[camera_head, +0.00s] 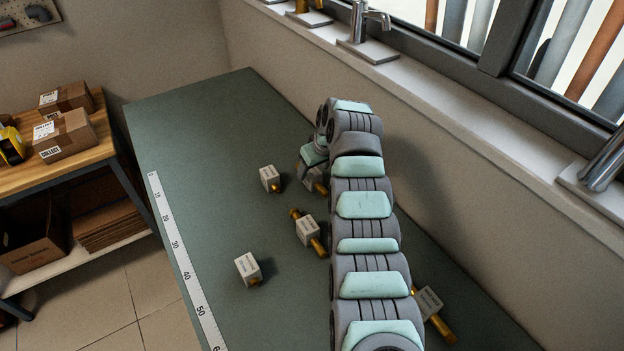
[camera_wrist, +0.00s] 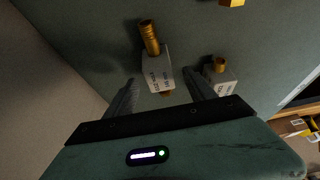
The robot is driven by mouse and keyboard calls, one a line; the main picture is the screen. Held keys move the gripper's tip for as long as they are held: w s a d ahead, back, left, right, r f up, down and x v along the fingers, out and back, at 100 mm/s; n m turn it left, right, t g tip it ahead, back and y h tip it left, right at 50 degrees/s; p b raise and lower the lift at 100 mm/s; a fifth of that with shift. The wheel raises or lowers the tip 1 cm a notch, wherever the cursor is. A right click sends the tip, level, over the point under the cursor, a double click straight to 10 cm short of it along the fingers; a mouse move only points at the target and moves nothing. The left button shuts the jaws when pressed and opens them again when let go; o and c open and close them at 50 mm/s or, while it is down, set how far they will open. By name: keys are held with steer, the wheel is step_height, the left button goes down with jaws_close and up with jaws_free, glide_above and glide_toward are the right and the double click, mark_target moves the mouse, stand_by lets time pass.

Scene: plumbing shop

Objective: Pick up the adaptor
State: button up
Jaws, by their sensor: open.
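Several small fittings, each a pale labelled block with brass ends, lie on the green bench; the labels are too small to read, so I cannot tell which is the adaptor. My gripper (camera_head: 313,163) is over one fitting (camera_head: 317,184), which it partly hides. In the wrist view my open gripper (camera_wrist: 162,79) has a finger to each side of a labelled fitting (camera_wrist: 157,68). This fitting has a long brass end at the top and a short one below. I see no contact with the fingers. A second fitting (camera_wrist: 221,78) sits just right of the right finger.
In the head view other fittings lie to the left (camera_head: 268,178), in front (camera_head: 307,230), lower left (camera_head: 247,268) and beside my arm (camera_head: 429,302). The wall and window sill (camera_head: 430,85) bound the bench (camera_head: 200,120) on the right. Its far left is clear.

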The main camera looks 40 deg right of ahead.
steer(key=shift+b+x, duration=1.15)
steer(key=shift+x, duration=0.15)
steer(key=shift+c, duration=0.4)
jaws_close()
